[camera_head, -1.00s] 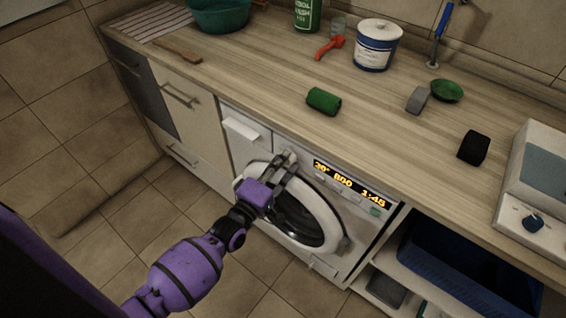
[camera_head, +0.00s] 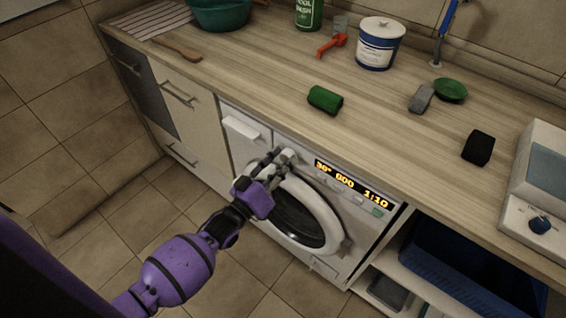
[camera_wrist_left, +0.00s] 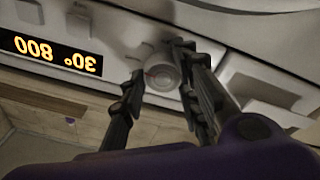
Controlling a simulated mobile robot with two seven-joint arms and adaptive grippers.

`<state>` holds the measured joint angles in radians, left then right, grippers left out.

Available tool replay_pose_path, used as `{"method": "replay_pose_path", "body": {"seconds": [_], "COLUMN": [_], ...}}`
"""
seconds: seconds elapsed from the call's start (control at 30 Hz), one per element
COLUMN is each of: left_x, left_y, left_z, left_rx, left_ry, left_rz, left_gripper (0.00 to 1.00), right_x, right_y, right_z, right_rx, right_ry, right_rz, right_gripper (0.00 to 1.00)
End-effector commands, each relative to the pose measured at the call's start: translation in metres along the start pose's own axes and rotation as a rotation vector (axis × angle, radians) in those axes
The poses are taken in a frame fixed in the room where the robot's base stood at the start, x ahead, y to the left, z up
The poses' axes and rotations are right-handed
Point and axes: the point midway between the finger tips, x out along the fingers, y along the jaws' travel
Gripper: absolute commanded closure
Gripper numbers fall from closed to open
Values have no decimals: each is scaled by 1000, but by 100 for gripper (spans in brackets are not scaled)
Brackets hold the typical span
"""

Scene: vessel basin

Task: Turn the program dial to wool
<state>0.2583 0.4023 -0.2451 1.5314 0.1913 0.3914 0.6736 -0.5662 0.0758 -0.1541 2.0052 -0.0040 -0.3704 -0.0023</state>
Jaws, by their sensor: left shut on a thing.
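The program dial (camera_wrist_left: 161,75) is a round, pale knob on the washing machine's front panel, left of the display in the head view. My left gripper (camera_head: 275,163) reaches it from the front, and in the left wrist view its two dark fingers (camera_wrist_left: 160,85) are shut on the dial, one on each side. The display (camera_head: 352,184) shows orange figures reading 30°, a speed that looks like 000 or 800, and 1:10; the wrist view shows 30° and 800 upside down. The program marks around the dial are too small to read. My right gripper is not in view.
The round washer door (camera_head: 300,222) is shut just below the dial. The detergent drawer (camera_head: 241,127) is at the panel's left. A green roll (camera_head: 325,99), a black block (camera_head: 478,148) and a white tub (camera_head: 379,44) stand on the worktop above. A blue crate (camera_head: 460,265) sits at lower right.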

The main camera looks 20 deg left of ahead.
Motion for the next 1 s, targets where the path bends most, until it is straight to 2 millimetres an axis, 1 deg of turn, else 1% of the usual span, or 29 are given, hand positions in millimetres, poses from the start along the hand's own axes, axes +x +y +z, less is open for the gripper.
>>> {"method": "replay_pose_path", "body": {"seconds": [0.03, 0.4, 0.6, 0.8, 1.0], "left_x": [5, 5, 4, 4, 4], "left_y": [6, 6, 6, 6, 6], "left_z": [-9, -6, -5, -3, -2], "left_rx": [47, 387, 535, 641, 697], "left_ry": [16, -6, -16, -23, -27], "left_rz": [20, 52, 66, 77, 83], "left_gripper": [97, 97, 97, 97, 97], "right_x": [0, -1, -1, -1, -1], "right_y": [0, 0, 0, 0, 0], "right_z": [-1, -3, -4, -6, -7], "right_rx": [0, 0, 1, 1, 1], "right_ry": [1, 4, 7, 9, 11], "right_rz": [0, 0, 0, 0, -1], "right_gripper": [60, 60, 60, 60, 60]}}
